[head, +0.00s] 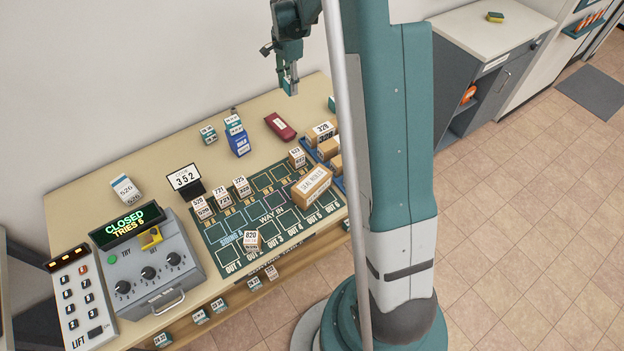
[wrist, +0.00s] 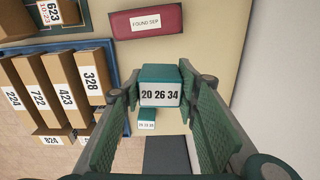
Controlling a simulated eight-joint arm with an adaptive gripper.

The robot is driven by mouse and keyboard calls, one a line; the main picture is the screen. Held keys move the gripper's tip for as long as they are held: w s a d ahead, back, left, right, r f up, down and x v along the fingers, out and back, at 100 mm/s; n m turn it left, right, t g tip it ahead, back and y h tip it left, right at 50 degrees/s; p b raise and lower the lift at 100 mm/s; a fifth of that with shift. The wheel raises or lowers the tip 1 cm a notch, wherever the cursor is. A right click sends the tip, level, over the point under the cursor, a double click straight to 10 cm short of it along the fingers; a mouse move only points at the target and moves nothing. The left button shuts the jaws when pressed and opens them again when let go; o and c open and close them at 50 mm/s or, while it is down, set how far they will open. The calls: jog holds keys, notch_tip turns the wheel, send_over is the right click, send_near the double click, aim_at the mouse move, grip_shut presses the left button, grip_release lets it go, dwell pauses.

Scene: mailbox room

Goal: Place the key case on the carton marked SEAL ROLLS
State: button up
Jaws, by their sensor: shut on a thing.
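My gripper (head: 290,88) is shut on a small green block with a white label reading 20 26 34 (wrist: 160,84). It holds the block above the back of the table, left of my column in the head view. The carton marked SEAL ROLLS (head: 312,185) is a brown box on the right part of the green mat, with its top clear. A dark red case (head: 280,126) lies behind it on the table; its label reads FOUND SEP in the wrist view (wrist: 146,24). I cannot tell by any marking which thing is the key case.
A blue tray (wrist: 121,123) of numbered brown boxes stands right of the carton, partly hidden by my column. A blue box (head: 238,144) stands left of the red case. Another small green block (wrist: 146,116) shows below the held one. Numbered boxes stand on the mat (head: 215,245).

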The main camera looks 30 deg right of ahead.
jog(key=s+a+r, duration=0.2)
jog(key=s+a, duration=0.2)
jog(key=s, duration=0.4)
jog(key=s+a+r, duration=0.2)
jog(key=s+a, duration=0.1)
jog(key=s, duration=0.6)
send_over(312, 180)
jog(key=shift+r+n, duration=0.1)
jog(key=shift+n, duration=0.2)
jog(key=shift+f, duration=3.15)
jog(key=shift+f+b, duration=0.35)
jog(key=shift+f, duration=1.5)
jog(key=shift+f, duration=0.15)
jog(key=o, duration=0.9)
